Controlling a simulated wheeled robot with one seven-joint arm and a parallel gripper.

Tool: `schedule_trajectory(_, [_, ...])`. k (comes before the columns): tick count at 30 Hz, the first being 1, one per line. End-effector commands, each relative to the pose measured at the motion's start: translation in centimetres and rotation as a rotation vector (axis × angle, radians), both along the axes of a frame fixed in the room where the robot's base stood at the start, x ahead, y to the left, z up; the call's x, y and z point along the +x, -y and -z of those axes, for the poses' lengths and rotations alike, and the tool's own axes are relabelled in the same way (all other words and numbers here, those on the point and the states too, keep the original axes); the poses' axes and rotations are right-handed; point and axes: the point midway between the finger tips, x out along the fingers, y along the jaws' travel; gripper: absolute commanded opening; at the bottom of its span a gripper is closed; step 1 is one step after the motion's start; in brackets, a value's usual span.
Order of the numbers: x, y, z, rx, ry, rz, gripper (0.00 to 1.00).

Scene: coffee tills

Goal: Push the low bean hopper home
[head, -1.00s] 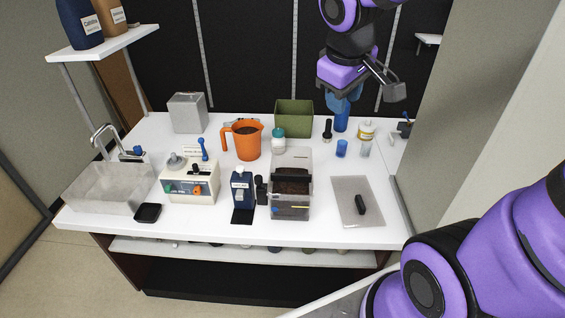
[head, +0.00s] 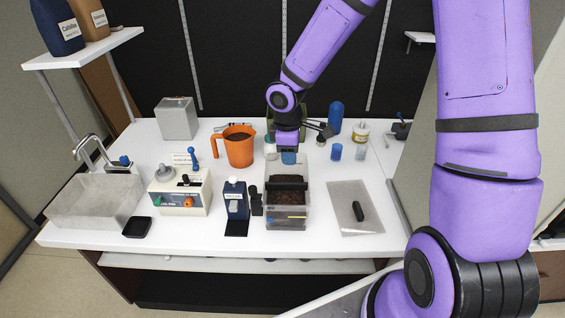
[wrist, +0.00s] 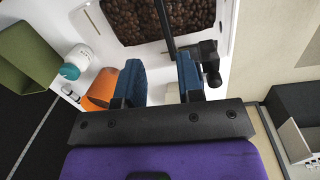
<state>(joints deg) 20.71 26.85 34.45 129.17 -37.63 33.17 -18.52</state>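The bean hopper (head: 287,216) is a clear box of dark beans with a black bar across it, standing at the middle front of the white counter. In the wrist view its beans and pale rim (wrist: 150,40) fill the top, with the dark bar running over them. My gripper (head: 288,158) hangs at the back end of the hopper, its blue fingertips pointing down. In the wrist view the two blue fingers (wrist: 161,80) stand apart with nothing between them. I cannot tell whether they touch the hopper. My arm hides the hopper's back edge.
A dark blue carton (head: 236,200) and a black item stand close left of the hopper. An orange jug (head: 238,150) is behind left, a green bin (wrist: 25,55) behind my gripper. A grey mat (head: 350,195) with a black object lies right. Blue cup (head: 336,152) stands behind right.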

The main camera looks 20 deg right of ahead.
Motion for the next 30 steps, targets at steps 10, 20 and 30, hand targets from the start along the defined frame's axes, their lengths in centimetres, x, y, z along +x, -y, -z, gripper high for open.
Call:
schedule_trajectory(10, [0.9, -1.7, 3.7, 0.075, -0.033, -0.098, 0.34])
schedule_trajectory(20, [0.9, -1.7, 5.5, 0.077, -0.034, -0.099, 0.34])
schedule_trajectory(30, [0.9, -1.8, 9.6, 0.077, -0.034, -0.100, 0.34])
